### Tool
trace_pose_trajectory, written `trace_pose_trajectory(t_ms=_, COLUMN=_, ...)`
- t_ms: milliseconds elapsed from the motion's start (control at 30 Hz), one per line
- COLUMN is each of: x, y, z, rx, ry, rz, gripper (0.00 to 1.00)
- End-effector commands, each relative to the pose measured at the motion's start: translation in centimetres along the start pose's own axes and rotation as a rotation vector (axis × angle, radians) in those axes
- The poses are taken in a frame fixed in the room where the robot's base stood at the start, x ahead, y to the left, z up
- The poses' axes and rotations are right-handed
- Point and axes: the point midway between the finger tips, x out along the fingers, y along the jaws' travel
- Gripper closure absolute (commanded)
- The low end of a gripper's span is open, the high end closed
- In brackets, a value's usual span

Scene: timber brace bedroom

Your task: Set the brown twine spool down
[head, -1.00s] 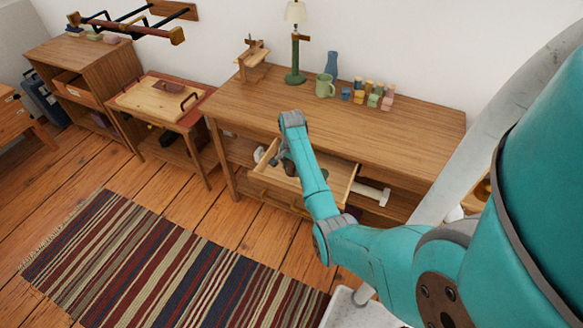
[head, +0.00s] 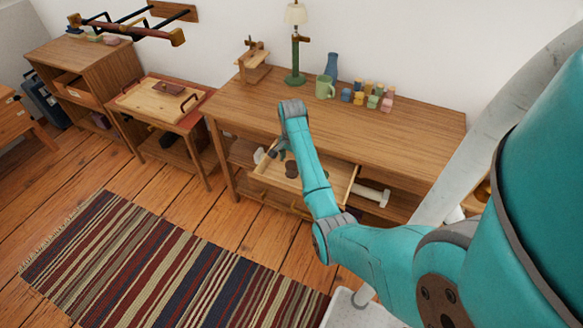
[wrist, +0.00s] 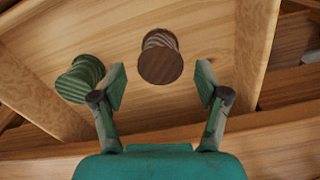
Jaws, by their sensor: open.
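The brown twine spool (wrist: 160,62) stands in the open drawer (head: 335,187), its round end facing the wrist camera. It also shows in the head view (head: 291,170), just beside my arm. A green spool (wrist: 80,78) lies to its left in the drawer, near my left finger. My gripper (wrist: 161,80) is open and empty, its two fingers spread either side of the brown spool's line, apart from it. In the head view my wrist hides part of the drawer.
The drawer sits under a wooden desk (head: 400,135). A white roll-like item (head: 372,195) lies on the shelf right of the drawer.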

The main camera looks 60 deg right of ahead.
Motion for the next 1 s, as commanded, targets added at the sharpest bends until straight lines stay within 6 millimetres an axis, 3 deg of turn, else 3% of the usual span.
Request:
trace_pose_trajectory(t_ms=200, x=-4.3, y=-0.1, z=-0.1, rx=0.0, ry=0.002, rz=-0.003, gripper=0.26)
trace_pose_trajectory(t_ms=400, x=-6.6, y=0.0, z=0.0, rx=0.0, ry=0.001, rz=-0.001, gripper=0.26)
trace_pose_trajectory(t_ms=1000, x=-7.2, y=0.0, z=0.0, rx=0.0, ry=0.0, rz=0.0, gripper=0.26)
